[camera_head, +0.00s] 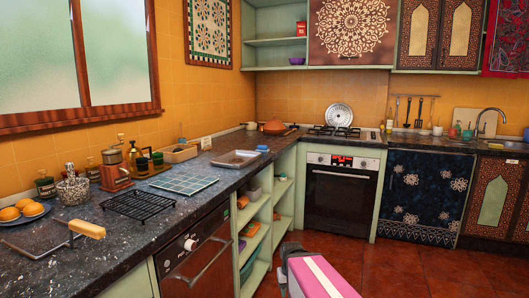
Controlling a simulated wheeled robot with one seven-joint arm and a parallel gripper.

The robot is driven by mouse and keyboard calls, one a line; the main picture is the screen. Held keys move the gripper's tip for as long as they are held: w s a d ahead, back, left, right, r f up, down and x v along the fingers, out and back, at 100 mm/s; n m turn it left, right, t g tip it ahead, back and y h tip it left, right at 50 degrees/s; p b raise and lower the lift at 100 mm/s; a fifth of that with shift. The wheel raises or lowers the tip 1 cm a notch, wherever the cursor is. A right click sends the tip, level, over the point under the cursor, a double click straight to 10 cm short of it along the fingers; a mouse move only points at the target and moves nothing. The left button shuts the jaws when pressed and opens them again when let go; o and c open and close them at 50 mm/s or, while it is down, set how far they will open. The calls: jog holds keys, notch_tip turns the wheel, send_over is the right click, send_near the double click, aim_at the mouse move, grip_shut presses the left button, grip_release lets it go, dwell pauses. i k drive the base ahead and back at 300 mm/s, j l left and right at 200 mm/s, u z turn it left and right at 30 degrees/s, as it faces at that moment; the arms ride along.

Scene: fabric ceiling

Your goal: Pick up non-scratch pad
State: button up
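A small blue item (262,148) lies on the dark counter, just behind the right end of a shallow metal tray (237,158). It may be the non-scratch pad, but it is too small to tell for sure. A grey and pink part with a white stripe shows at the bottom edge, apparently of my own body. No gripper fingers show, and nothing is seen touching the blue item.
The dark counter (150,222) runs along the left wall. Open shelves and an oven (341,190) stand beyond. The red floor (400,268) is clear at right.

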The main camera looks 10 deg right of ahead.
aim_at(260, 148)
jog(key=i+l+u, duration=0.1)
jog(key=i+l, duration=0.15)
jog(key=i+l+u, duration=0.15)
jog(key=l, duration=0.3)
jog(key=i+l+u, duration=0.1)
jog(key=i+l, duration=0.25)
jog(key=i+l+u, duration=0.1)
jog(key=l, duration=0.35)
jog(key=i+l+u, duration=0.1)
jog(key=i+l, duration=0.25)
jog(key=l, duration=0.1)
